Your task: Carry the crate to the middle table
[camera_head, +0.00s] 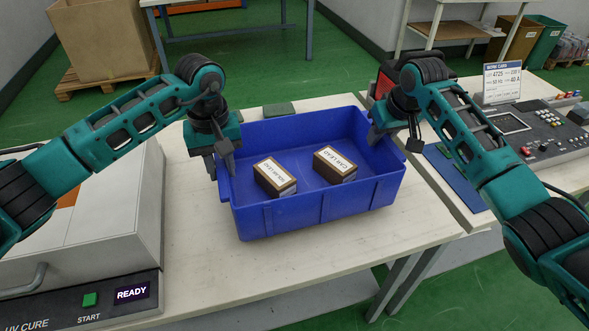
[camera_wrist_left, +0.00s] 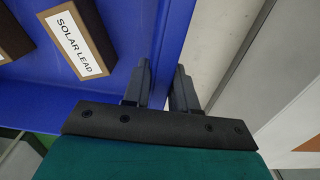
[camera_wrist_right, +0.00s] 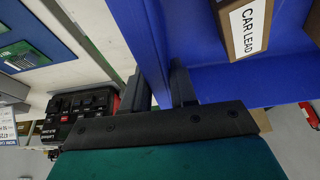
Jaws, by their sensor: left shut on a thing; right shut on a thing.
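The blue crate (camera_head: 290,212) stands on a pale table (camera_head: 225,270) and looks level. Inside lie two brown boxes with white labels: the SOLAR LEAD box (camera_head: 274,178) at left and the CAR LEAD box (camera_head: 335,165) at right. My left gripper (camera_head: 222,165) is shut on the crate's left wall; the left wrist view shows its fingers (camera_wrist_left: 162,88) on either side of the wall. My right gripper (camera_head: 394,138) is shut on the crate's right wall, and the right wrist view shows its fingers (camera_wrist_right: 160,88) astride it. Whether the crate's base touches the table cannot be told.
A UV cure machine (camera_head: 80,235) with a READY display stands at the left. A second table at right holds a control panel (camera_head: 540,130) and a sign (camera_head: 502,83). A large cardboard box (camera_head: 95,38) on a pallet stands behind on the green floor.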

